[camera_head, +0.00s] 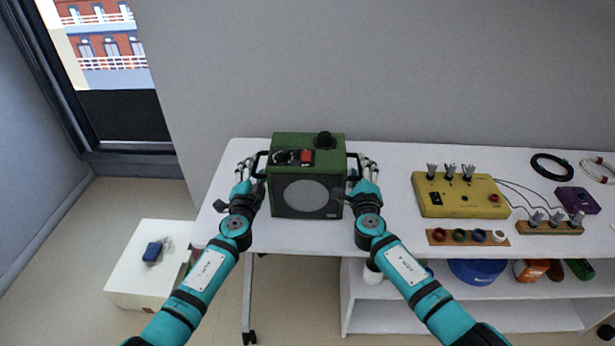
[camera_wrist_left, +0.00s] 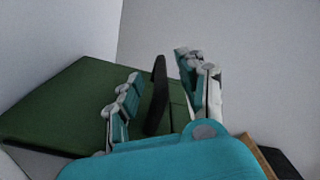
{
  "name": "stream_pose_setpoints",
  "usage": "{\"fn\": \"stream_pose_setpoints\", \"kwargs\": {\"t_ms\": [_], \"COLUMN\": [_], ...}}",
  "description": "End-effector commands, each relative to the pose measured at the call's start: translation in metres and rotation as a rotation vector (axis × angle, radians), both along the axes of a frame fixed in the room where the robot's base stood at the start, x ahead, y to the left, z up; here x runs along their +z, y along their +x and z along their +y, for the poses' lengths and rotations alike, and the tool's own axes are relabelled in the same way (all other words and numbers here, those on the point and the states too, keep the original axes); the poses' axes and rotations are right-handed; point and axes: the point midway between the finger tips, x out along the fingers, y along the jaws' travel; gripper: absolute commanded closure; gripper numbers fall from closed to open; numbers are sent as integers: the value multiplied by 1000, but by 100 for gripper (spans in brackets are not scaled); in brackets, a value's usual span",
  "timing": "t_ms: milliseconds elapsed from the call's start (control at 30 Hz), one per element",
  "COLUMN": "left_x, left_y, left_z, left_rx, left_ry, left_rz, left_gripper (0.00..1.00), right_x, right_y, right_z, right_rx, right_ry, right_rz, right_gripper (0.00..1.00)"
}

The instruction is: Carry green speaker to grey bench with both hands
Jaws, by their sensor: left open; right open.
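The green speaker (camera_head: 307,195), a boxy unit with a round grey front grille, stands upright on a pale table (camera_head: 305,237). It has a dark handle on each side. My left gripper (camera_head: 248,170) is open at the left handle. In the left wrist view the dark handle (camera_wrist_left: 158,95) stands between the open fingers of my left gripper (camera_wrist_left: 160,75), with the speaker's green body (camera_wrist_left: 60,105) at left. My right gripper (camera_head: 366,170) is open at the right handle; its exact contact is too small to tell. I cannot tell which surface is the grey bench.
A yellow box (camera_head: 460,203) with knobs, a wooden strip with coloured rings (camera_head: 467,237), a purple box (camera_head: 577,200) and cables sit at right on the table. A low white box (camera_head: 140,285) with a blue item (camera_head: 152,251) stands on the floor at left.

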Motion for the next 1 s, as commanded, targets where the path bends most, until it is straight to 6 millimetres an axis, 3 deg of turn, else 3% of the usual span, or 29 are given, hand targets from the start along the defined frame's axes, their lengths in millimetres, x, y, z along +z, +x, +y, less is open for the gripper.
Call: {"fn": "stream_pose_setpoints", "kwargs": {"t_ms": [200,633,933,1000], "left_x": [0,0,0,0], "left_y": [20,25,25,24], "left_z": [-2,-1,-1,-1], "left_rx": [0,1,1,1], "left_ry": [3,0,1,1], "left_rz": [0,-1,-1,-1], "left_gripper": [60,61,100,100], "right_x": [0,0,0,0], "right_y": [20,25,25,24], "right_z": [-1,-1,-1,-1], "right_rx": [-1,1,0,0], "right_ry": [-2,-1,-1,-1], "right_rz": [-1,-1,0,0], "right_gripper": [60,61,100,100]}}
